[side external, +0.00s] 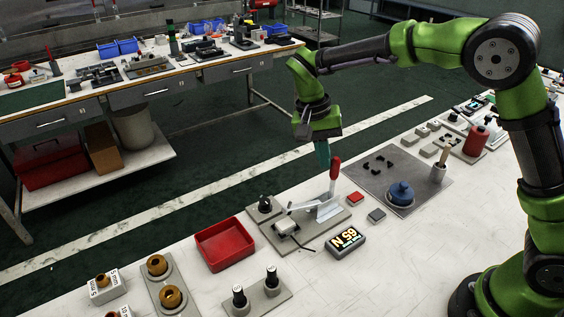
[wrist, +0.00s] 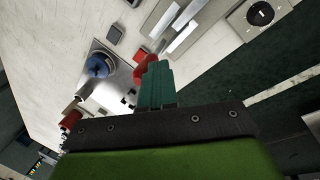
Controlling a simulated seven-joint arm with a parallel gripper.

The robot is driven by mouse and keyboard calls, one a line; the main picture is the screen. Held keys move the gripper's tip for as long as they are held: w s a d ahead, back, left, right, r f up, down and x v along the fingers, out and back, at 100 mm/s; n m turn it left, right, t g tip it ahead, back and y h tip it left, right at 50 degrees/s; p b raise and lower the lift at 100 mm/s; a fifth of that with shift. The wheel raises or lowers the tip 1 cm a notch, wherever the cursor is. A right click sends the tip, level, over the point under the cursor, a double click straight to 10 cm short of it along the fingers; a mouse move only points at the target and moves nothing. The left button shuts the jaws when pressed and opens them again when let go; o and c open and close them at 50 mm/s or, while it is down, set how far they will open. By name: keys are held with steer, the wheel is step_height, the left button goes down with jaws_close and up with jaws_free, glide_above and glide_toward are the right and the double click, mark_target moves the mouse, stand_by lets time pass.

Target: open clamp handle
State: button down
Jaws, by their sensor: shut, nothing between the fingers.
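The toggle clamp (side external: 321,207) is mounted on a grey plate (side external: 345,217) on the white bench. Its red-gripped handle (side external: 335,168) stands roughly upright, and a metal arm runs left from the clamp body to a small block. My gripper (side external: 323,164) has teal fingers, closed together and empty. They point down beside the upper part of the red handle, on its left in the side view. In the wrist view the fingertips (wrist: 155,66) overlap the red handle (wrist: 143,72), partly hiding it. I cannot tell whether they touch.
A red tray (side external: 224,244) is to the left. Small red and grey blocks lie between mat and clamp.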

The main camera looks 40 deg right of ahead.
steer(key=d+f+y, duration=0.1)
steer(key=d+y, duration=0.5)
steer(key=d, duration=0.2)
steer(key=shift+f, duration=0.15)
steer(key=shift+d, duration=0.25)
stand_by(0.4)
steer(key=w+r, duration=0.3)
steer(key=r, duration=0.8)
steer(key=shift+w+d, duration=0.3)
steer(key=shift+d, duration=0.1)
steer(key=shift+r, duration=0.1)
